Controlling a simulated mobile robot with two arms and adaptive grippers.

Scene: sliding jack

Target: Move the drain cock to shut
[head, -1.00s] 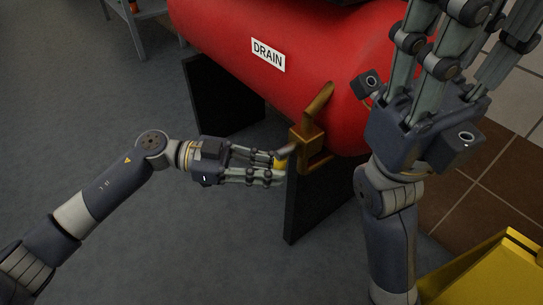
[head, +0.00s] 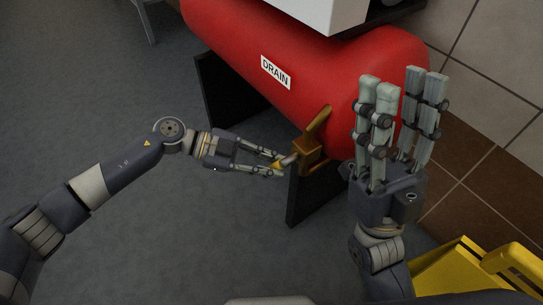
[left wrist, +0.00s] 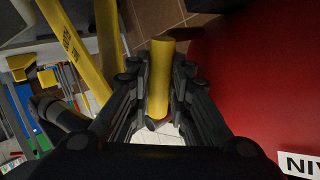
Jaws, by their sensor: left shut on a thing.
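The drain cock is a brass-coloured fitting (head: 309,152) under the near end of the red tank (head: 300,65), below a DRAIN label (head: 275,72). A short grey lever with a yellow grip (head: 278,165) points left from it. My left gripper (head: 281,166) is shut on the yellow grip. The left wrist view shows the yellow grip (left wrist: 160,75) between the fingers (left wrist: 160,72). The fingers hide part of the grip in the head view. My right gripper (head: 398,78) is raised, open and empty, in front of the tank's right end.
Black supports (head: 305,198) hold the tank. A yellow object (head: 465,270) stands at the lower right, and a white box (head: 325,12) is above the tank. The grey floor (head: 150,240) around my left arm is clear.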

